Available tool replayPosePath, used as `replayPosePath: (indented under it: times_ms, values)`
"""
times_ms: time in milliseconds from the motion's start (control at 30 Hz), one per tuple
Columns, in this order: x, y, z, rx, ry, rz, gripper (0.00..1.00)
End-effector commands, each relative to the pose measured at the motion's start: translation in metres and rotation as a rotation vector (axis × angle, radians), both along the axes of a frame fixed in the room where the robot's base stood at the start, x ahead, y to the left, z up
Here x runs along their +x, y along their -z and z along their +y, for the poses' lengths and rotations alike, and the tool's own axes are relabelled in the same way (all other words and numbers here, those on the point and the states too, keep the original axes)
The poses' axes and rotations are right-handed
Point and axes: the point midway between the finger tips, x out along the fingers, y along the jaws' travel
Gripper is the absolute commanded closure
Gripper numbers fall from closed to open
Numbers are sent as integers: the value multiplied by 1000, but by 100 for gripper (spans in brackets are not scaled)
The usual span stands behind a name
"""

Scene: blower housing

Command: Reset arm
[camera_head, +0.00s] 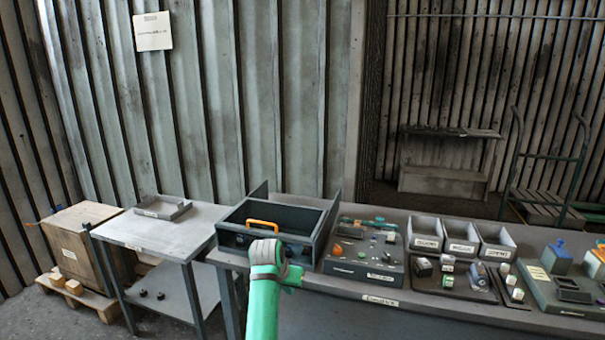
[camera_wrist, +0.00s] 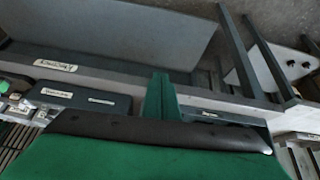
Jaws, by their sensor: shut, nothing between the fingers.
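My gripper shows in the wrist view (camera_wrist: 160,82) as green fingers pressed together with nothing between them. In the head view my green arm rises from the bottom edge, and its grey wrist is in front of the open dark box (camera_head: 310,222) with an orange handle (camera_head: 262,223). The fingers are small and partly hidden there, so I cannot tell the exact gap to the box. The gripper seems apart from the bench (camera_head: 340,283).
Right of the box are a tray of small parts (camera_head: 345,268), grey bins (camera_head: 463,228) and a green fixture board (camera_head: 545,290). A grey side table (camera_head: 150,232) with a shallow tray (camera_head: 163,204) stands left. A wooden crate (camera_head: 75,245) is beyond it.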

Motion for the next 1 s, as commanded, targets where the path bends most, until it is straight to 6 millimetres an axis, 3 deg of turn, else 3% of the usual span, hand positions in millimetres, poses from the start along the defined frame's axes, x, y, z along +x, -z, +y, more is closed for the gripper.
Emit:
replayPosePath:
  times_ms: [33,100,267,500,700,1000]
  values:
    - [-6,26,-5,-12,-7,-12,100]
    - [-13,53,-14,-28,-17,-35,100]
    - [-34,111,-34,-59,-42,-87,100]
    - [-81,185,-57,-99,-88,-167,100]
    - [-131,233,-69,-125,-133,-230,100]
    - [-220,280,-77,-146,-202,-327,100]
